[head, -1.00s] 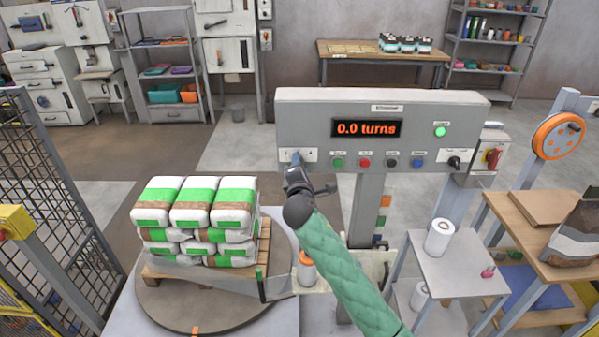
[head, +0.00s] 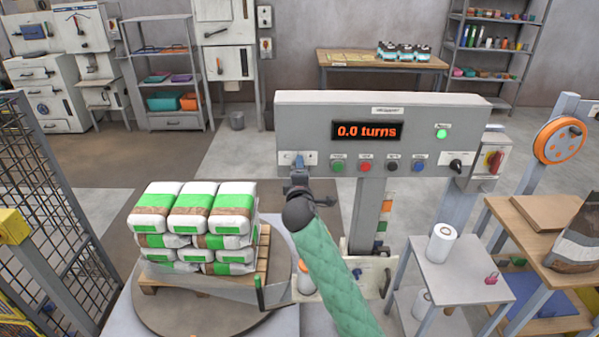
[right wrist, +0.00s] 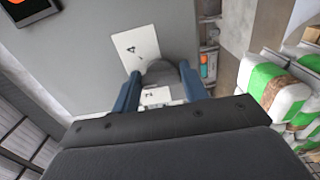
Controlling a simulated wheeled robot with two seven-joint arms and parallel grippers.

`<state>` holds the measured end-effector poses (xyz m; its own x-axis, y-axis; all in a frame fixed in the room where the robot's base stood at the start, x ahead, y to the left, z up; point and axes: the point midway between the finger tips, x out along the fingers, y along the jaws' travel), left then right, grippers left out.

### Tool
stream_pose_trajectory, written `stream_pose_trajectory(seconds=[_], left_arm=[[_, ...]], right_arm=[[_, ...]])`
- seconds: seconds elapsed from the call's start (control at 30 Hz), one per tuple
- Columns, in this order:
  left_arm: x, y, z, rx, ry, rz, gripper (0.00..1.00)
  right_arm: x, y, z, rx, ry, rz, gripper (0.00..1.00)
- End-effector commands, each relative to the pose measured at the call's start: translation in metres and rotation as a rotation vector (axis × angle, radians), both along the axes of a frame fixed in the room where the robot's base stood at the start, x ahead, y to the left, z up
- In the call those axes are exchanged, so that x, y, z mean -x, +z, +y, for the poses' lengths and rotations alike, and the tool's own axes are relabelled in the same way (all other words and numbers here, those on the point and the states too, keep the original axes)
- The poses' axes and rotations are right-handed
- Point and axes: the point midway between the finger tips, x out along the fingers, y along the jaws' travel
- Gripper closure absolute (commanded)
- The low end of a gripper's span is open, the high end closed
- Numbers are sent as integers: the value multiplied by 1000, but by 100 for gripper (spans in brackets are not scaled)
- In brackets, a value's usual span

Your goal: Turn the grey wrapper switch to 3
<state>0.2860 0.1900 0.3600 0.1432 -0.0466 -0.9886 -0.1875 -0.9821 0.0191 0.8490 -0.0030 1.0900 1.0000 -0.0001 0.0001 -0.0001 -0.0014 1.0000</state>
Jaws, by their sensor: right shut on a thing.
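The grey wrapper switch (right wrist: 160,75) shows in the right wrist view as a rounded grey knob on a white marked plate (right wrist: 136,48). My right gripper (right wrist: 161,69) has its two blue fingers on either side of the knob and is shut on it. In the head view my right gripper (head: 299,161) is at the left end of the grey control panel (head: 300,112), in front of the switch, and hides most of it. The knob's pointer and the number it points to cannot be made out. My left gripper is not in view.
The panel also has a display (head: 367,131) reading 0.0 turns, several push buttons, a lit green lamp (head: 441,133) and a black knob (head: 456,165) at its right. A pallet of bags (head: 195,225) stands on a turntable (head: 165,312) below left. A small table (head: 470,285) stands right.

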Motion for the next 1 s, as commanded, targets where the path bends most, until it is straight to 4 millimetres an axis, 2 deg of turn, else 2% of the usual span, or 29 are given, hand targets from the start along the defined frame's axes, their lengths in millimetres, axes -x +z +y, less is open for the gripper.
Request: stream_pose_trajectory(seconds=[0.17,0.2,0.3,0.57,0.73,0.8,1.0], left_arm=[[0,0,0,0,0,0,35],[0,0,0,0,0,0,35],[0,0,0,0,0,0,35],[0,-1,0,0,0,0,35],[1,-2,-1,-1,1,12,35],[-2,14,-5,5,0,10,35],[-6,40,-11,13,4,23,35]], right_arm=[[0,-2,0,1,0,3,79],[0,-2,0,2,0,3,51],[0,-2,0,2,0,3,35],[0,-1,0,2,0,1,35],[11,-3,0,2,1,0,35],[20,-4,0,2,1,1,35],[50,-4,0,1,0,1,35]])
